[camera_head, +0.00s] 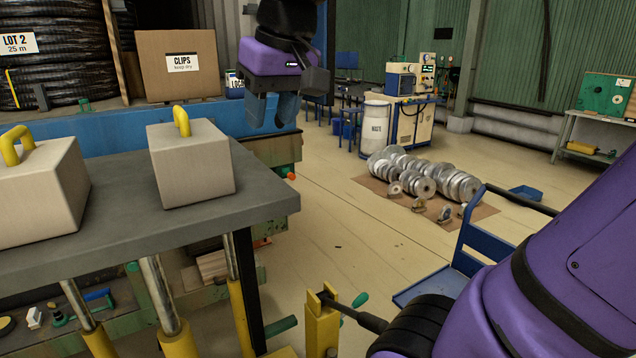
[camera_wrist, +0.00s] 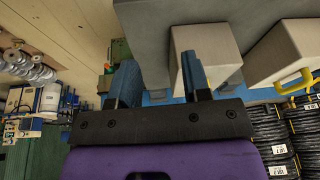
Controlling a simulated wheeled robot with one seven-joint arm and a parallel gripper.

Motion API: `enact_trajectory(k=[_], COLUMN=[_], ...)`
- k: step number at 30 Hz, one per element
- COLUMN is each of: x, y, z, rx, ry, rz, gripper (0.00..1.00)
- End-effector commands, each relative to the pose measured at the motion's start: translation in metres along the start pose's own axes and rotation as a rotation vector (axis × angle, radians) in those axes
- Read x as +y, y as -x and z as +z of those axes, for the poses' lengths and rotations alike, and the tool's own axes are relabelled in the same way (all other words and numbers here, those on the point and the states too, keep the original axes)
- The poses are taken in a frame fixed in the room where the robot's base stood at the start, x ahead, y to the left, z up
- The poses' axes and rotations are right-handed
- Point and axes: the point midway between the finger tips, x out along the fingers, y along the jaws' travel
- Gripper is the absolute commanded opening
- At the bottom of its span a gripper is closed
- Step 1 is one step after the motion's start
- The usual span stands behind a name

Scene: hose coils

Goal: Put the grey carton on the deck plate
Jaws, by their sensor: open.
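Two pale grey boxes with yellow handles stand on a dark grey tabletop (camera_head: 240,205): one nearer its right end (camera_head: 190,165), one at the left picture edge (camera_head: 40,195). Both also show in the wrist view, one near the fingers (camera_wrist: 208,42) and one farther right (camera_wrist: 275,55). I cannot tell which is the grey carton. My gripper (camera_head: 272,120) is open and empty, fingers down, above and beyond the table's right end, apart from both boxes. It also shows in the wrist view (camera_wrist: 158,75). I cannot tell which surface is the deck plate; a blue trolley bed (camera_head: 430,284) stands at right.
A brown CLIPS box (camera_head: 178,66) and black hose coils (camera_head: 62,55) stand behind the table on a blue ledge (camera_head: 120,138). Metal rolls (camera_head: 425,172) lie on a floor mat. Open floor (camera_head: 325,220) lies right of the table.

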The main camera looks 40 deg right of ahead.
Motion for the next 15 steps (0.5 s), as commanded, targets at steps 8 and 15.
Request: enact_trajectory(k=[8, 15], x=[0.014, 0.018], y=[-0.039, -0.057], z=[0.083, 0.11], rx=[0.103, 0.138], ry=[0.046, 0.063], rz=[0.011, 0.018], gripper=[0.44, 0.44])
